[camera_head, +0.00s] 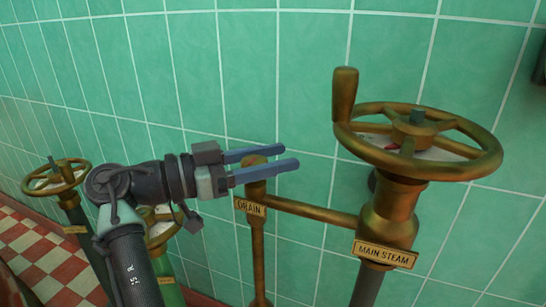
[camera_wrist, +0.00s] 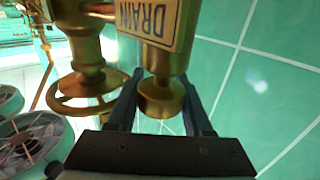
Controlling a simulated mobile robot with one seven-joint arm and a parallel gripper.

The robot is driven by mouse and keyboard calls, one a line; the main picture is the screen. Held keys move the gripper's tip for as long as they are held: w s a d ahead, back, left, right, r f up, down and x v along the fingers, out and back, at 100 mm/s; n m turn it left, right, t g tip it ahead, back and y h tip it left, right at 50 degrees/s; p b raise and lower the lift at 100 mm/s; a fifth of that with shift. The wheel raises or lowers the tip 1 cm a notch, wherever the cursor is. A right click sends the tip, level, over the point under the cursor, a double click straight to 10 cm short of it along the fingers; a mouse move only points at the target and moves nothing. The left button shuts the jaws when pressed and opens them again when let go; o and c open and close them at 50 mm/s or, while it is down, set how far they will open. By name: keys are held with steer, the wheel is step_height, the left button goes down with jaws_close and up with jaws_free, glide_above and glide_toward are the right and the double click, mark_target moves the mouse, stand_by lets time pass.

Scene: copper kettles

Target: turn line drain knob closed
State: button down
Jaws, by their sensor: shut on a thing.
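The brass drain knob (camera_head: 254,162) sits on top of a thin vertical brass pipe with a "DRAIN" plate (camera_head: 250,207) below the knob. My gripper (camera_head: 290,155) reaches in from the left, with its two blue fingers on either side of the knob and their tips past it. In the wrist view the round end of the knob (camera_wrist: 160,98) lies between the dark fingers, and the plate (camera_wrist: 148,20) appears upside down beyond it. My gripper is shut on the knob. The fingers hide part of the knob in the head view.
A large brass handwheel (camera_head: 480,158) with an upright handle stands on the right above a "MAIN STEAM" plate (camera_head: 385,254). A brass cross pipe (camera_head: 310,211) joins it to the drain pipe. Another handwheel (camera_head: 57,177) stands at left. The green tiled wall (camera_head: 270,60) is close behind.

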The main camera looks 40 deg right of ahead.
steer(key=shift+c, duration=1.5)
jaws_free()
steer(key=shift+f, duration=0.1)
steer(key=shift+w+a, duration=0.1)
steer(key=shift+a, duration=0.1)
steer(key=p+v, duration=0.3)
steer(key=v, duration=0.9)
steer(key=shift+a+p, duration=0.15)
steer(key=shift+p, duration=0.15)
steer(key=shift+w, duration=0.1)
